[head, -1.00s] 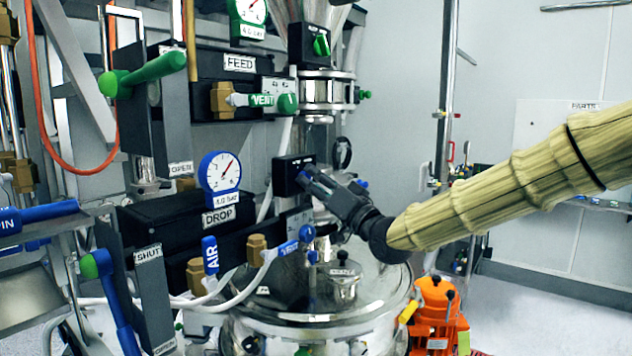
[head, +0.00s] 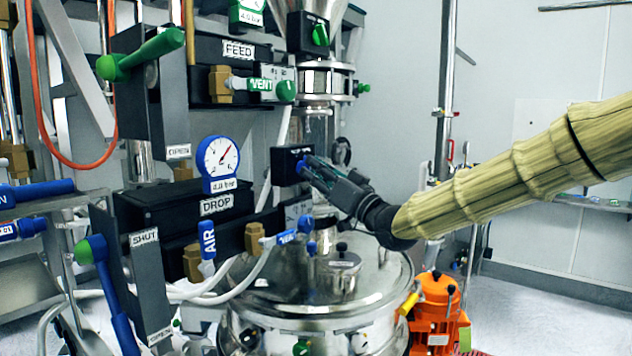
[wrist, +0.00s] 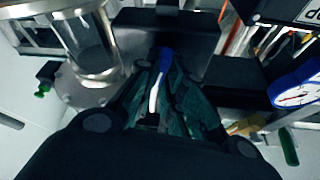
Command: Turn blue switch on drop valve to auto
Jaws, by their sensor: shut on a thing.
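The drop valve's black switch box (head: 287,165) stands near the middle of the head view, right of the blue pressure gauge and the DROP label. The blue switch (head: 302,168) is on its right face, mostly covered by my fingers. My gripper (head: 310,170) reaches in from the right and is shut on the blue switch. In the wrist view the blue switch (wrist: 166,58) shows between the fingertips of my gripper (wrist: 163,72), in front of the black box (wrist: 190,35). The switch's exact angle and its markings are hidden.
A blue gauge (head: 218,157) and the DROP valve block (head: 165,205) are left of the box. A green switch (head: 320,34) is above. A steel vessel lid (head: 350,290) lies below, and an orange motor (head: 436,300) is at lower right. Open floor lies at right.

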